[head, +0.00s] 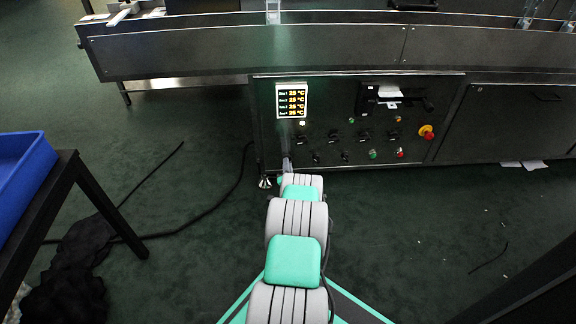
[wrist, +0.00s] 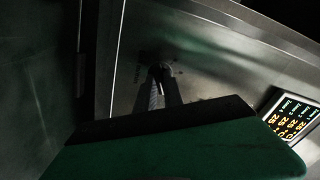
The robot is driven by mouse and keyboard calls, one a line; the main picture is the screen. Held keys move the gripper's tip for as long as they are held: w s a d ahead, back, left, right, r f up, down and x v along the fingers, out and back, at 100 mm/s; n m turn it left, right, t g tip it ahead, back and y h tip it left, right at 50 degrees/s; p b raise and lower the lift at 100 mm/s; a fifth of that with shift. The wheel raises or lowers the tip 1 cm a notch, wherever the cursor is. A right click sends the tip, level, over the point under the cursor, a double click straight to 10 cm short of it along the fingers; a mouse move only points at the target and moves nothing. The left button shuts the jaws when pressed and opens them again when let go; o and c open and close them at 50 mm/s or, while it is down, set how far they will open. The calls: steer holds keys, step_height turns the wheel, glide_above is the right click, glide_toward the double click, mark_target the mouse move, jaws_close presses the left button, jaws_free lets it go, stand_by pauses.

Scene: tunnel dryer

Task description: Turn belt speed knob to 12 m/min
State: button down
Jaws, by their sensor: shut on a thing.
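The dark control panel of the dryer (head: 335,108) carries several small black knobs (head: 333,135); their labels are too small to read. My gripper (head: 287,163) is at the panel's lower left, in front of its face. In the wrist view my gripper (wrist: 159,84) reaches the metal panel face, its jaws shut on a small knob there. Faint dark markings surround that spot but cannot be read. The knob itself is mostly hidden by the fingers, so its pointer angle cannot be told. In the head view my arm hides it.
A lit display (head: 291,100) shows several zones at 25 °C; it also shows at right in the wrist view (wrist: 290,117). A red emergency stop (head: 426,132), green button (head: 373,154) and red button (head: 400,153) are further right. A blue bin (head: 22,180) stands on a table at left.

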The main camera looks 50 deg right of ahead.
steer(key=shift+a+f, duration=0.2)
steer(key=c, duration=1.8)
jaws_free()
steer(key=o, duration=0.3)
steer(key=shift+d+r, duration=0.15)
steer(key=shift+o, duration=0.2)
steer(key=shift+s, duration=0.1)
steer(key=p+v, duration=0.3)
steer(key=v, duration=0.4)
steer(key=shift+s+a+p, duration=0.25)
steer(key=shift+a+p, duration=0.05)
steer(key=shift+p, duration=0.05)
